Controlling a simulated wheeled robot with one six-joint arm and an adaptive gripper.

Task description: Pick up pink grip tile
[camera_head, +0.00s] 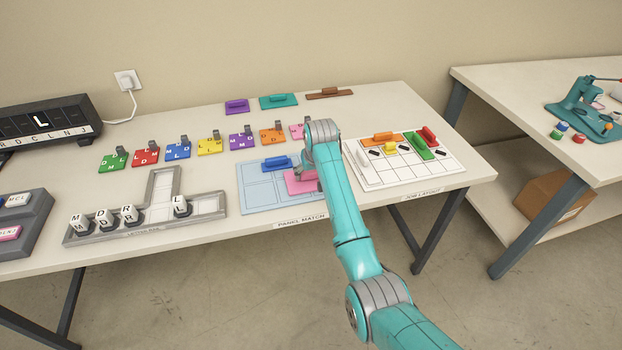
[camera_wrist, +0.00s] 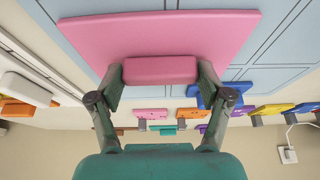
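The pink grip tile (camera_head: 299,184) is at the light blue panel match board (camera_head: 257,199), toward its front right, partly hidden by my arm. In the wrist view the pink tile (camera_wrist: 160,35) is large and close, with its raised pink grip bar between my fingers. My gripper (camera_wrist: 160,74) has a finger against each end of the bar, with no clear gap. I cannot tell whether the tile rests on the board or is slightly raised. A blue grip tile (camera_head: 277,164) lies on the same board, behind the pink one.
A white job layout board (camera_head: 370,184) with orange, yellow, green and red pieces lies to the right. A row of lettered colored tiles (camera_head: 210,146) stands behind. Purple, teal and brown grip pieces (camera_head: 278,101) lie at the back. A grey letter rail (camera_head: 150,222) is left.

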